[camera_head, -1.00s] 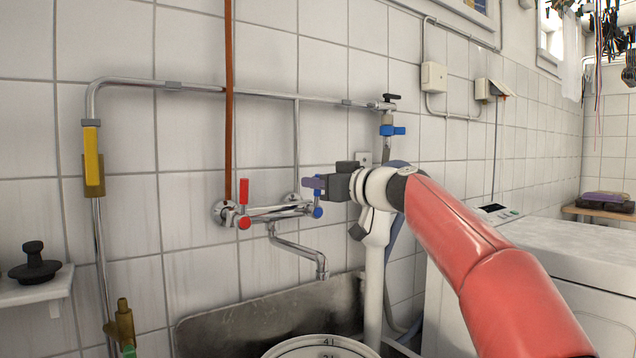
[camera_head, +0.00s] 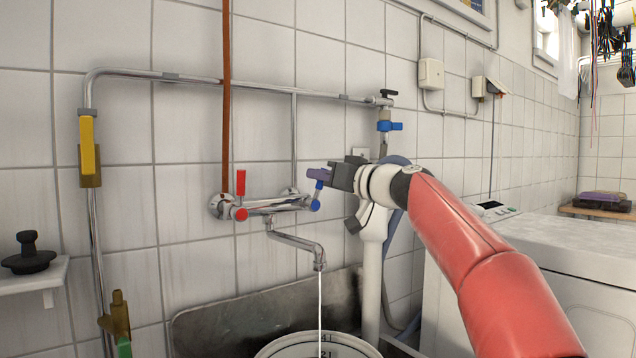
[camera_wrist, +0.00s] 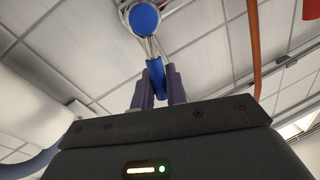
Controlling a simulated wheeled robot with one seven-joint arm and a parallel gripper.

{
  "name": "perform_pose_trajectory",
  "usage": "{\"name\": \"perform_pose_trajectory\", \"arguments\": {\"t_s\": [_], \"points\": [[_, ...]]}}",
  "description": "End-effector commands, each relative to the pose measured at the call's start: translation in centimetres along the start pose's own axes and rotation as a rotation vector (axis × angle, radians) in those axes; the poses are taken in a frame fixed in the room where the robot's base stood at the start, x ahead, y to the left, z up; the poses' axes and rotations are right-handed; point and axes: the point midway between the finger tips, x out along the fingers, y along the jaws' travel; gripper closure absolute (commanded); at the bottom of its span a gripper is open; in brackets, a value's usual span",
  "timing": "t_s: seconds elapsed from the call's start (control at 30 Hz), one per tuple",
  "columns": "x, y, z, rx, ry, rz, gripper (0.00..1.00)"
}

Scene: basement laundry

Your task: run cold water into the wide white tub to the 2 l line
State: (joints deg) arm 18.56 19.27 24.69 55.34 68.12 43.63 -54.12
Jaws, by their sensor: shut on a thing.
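The wide white tub (camera_head: 268,351) stands below the spout at the bottom of the head view. Its upper rim and the 4 l and 2 l marks inside show; its floor and water level are cut off. A thin stream (camera_head: 320,305) runs from the spout (camera_head: 319,262) down into the tub. The mixer tap (camera_head: 275,205) has a red lever (camera_head: 240,183) on the left and a blue lever (camera_head: 317,193) on the right. My gripper (camera_head: 316,174) is shut on the blue lever. In the wrist view the fingers (camera_wrist: 160,88) close around the blue lever (camera_wrist: 156,72).
A yellow-handled valve (camera_head: 88,145) is on the left pipe and a blue-handled valve (camera_head: 388,126) on the right one. A black plunger-like stopper (camera_head: 28,255) sits on a small shelf. A white washing machine (camera_head: 570,255) stands at right.

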Motion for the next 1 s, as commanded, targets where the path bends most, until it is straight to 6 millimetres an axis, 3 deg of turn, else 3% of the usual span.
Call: {"name": "perform_pose_trajectory", "arguments": {"t_s": [0.4, 0.93, 0.97, 1.0], "points": [[-0.2, 1.3, 0.3, 0.2, 0.039, 0.001, 1.0], [-0.3, 1.5, 0.2, 0.229, 0.044, 0.002, 1.0], [-0.3, 1.5, 0.2, 0.229, 0.044, 0.002, 0.83], [-0.3, 1.5, 0.2, 0.229, 0.044, 0.002, 0.78]]}}
